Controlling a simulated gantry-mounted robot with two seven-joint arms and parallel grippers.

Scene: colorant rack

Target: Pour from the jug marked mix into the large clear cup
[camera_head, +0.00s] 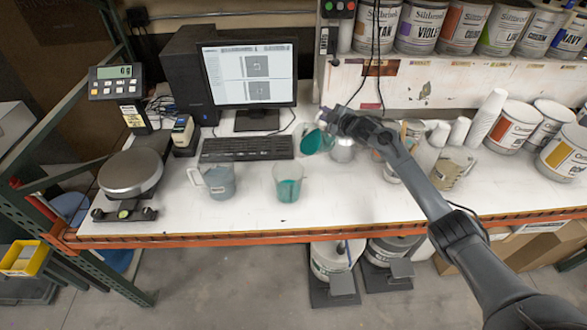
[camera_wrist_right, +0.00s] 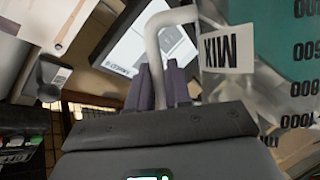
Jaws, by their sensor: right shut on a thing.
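The jug marked mix (camera_head: 311,141) holds teal liquid and looks tilted, in the air or low over the table behind the cup; its exact height is unclear. My right gripper (camera_head: 330,116) is shut on its handle. In the right wrist view the gripper fingers (camera_wrist_right: 160,88) close around the pale handle (camera_wrist_right: 158,40), beside the MIX label (camera_wrist_right: 227,49) and the jug's teal contents. A clear cup (camera_head: 288,172) stands upright nearer the front edge, with teal liquid in its lower part. I see no stream between jug and cup. My left gripper is out of view.
Another labelled jug (camera_head: 215,181) stands left of the cup. The keyboard (camera_head: 246,147) and monitor (camera_head: 248,75) are behind. A scale (camera_head: 131,174) is at left. A metal container (camera_head: 342,150) and white bottles (camera_head: 432,145) are at right. The front strip of the table is clear.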

